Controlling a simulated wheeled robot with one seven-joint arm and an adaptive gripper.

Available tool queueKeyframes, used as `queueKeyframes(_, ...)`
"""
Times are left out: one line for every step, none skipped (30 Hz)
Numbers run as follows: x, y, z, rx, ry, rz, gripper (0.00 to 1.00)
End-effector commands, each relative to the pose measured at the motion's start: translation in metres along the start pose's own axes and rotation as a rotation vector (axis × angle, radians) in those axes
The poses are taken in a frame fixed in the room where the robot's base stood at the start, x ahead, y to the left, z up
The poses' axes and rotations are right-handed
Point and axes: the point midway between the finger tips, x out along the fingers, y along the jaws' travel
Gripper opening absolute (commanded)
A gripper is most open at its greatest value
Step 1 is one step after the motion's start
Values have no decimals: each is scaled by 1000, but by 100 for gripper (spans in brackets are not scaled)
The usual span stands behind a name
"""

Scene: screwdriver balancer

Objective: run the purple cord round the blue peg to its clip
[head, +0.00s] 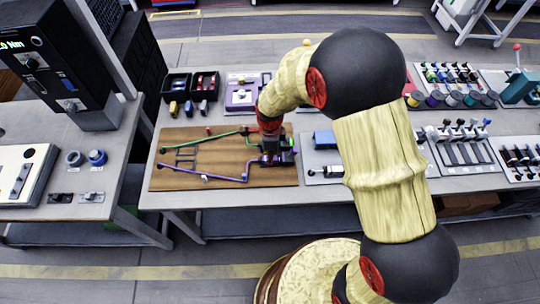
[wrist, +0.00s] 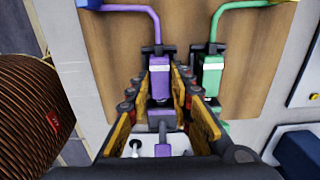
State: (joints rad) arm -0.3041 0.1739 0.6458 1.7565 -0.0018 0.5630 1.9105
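The purple cord (head: 210,176) runs along the near side of the wooden board (head: 168,178) to a corner by the blue peg (head: 245,180), then turns toward my gripper. In the wrist view, the purple cord (wrist: 157,25) bends and leads into a purple block with a black frame (wrist: 160,75). My gripper (wrist: 164,82) points down at the board's right part, with one finger on each side of this block. I cannot tell whether the fingers press on it. In the head view my gripper (head: 271,150) hides most of the cord's end and any clip there.
A green cord (head: 210,136) runs along the far side of the board, and its green block (wrist: 210,75) stands close beside my fingers. Other fixtures are to the right.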

Motion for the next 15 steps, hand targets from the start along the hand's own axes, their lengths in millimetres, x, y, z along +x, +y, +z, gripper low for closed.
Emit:
queueKeyframes(0,0,0,0,0,0,27)
queueKeyframes(0,0,0,0,0,0,28)
queueKeyframes(0,0,0,0,0,0,31)
queueKeyframes(0,0,0,0,0,0,32)
queueKeyframes(0,0,0,0,0,0,34)
queueKeyframes(0,0,0,0,0,0,36)
queueKeyframes(0,0,0,0,0,0,38)
queueKeyframes(0,0,0,0,0,0,39)
queueKeyframes(0,0,0,0,0,0,39)
queueKeyframes(0,0,0,0,0,0,39)
queueKeyframes(0,0,0,0,0,0,39)
queueKeyframes(0,0,0,0,0,0,39)
queueKeyframes(0,0,0,0,0,0,39)
queueKeyframes(0,0,0,0,0,0,39)
queueKeyframes(0,0,0,0,0,0,39)
